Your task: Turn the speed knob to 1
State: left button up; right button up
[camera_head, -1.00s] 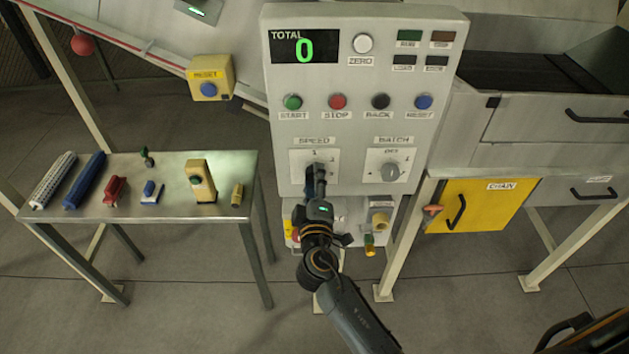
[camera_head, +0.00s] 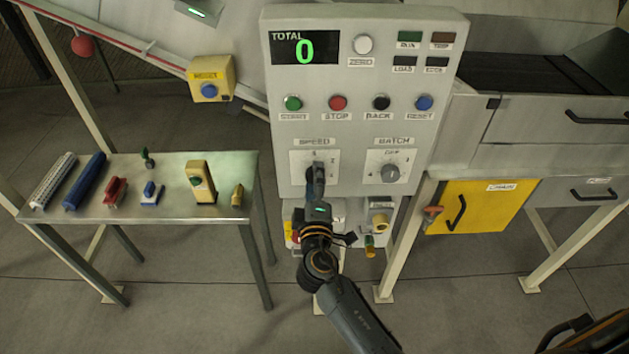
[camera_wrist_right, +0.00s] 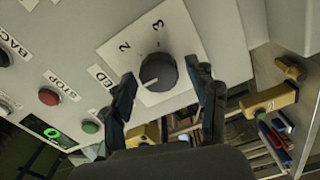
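The speed knob (camera_wrist_right: 159,72) is dark and round on a white plate in the right wrist view. The marks 2 and 3 show beside it. Its white pointer line faces lower left in that view, towards one finger, which hides any mark there. My right gripper (camera_wrist_right: 165,88) is open, with one finger on each side of the knob and visible gaps to it. In the head view my right gripper (camera_head: 316,176) is in front of the speed plate (camera_head: 329,160) and covers most of the knob. My left gripper is not in view.
The batch knob (camera_head: 390,173) is just right of the speed plate. Start, stop, back and reset buttons line the panel (camera_head: 350,80) above; the display (camera_head: 304,48) reads 0. A metal table (camera_head: 150,212) with several small items stands left.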

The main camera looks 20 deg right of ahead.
jog(key=v, duration=1.2)
dwell(0.5)
jog(key=s+f+m+g+y+b, duration=0.1)
jog(key=s+f+g+y+b, duration=0.3)
jog(key=f, duration=1.6)
jog(key=s+f+g+b, duration=0.2)
jog(key=s+f+g, duration=0.35)
jog(key=f, duration=1.55)
jog(key=s+d+f+m+g+b, duration=0.2)
jog(key=s+d+f+m+g, duration=0.1)
jog(key=s+f, duration=0.8)
jog(key=s+d+f+m+g+y+b, duration=0.1)
jog(key=s+d+f+m+g+b, duration=0.1)
jog(key=s+d+f+m+g, duration=0.2)
jog(key=s+d+f+m, duration=0.1)
jog(key=s+d+f, duration=0.2)
jog(key=s+f, duration=0.5)
jog(key=shift+s+m, duration=0.3)
jog(key=shift+s, duration=2.65)
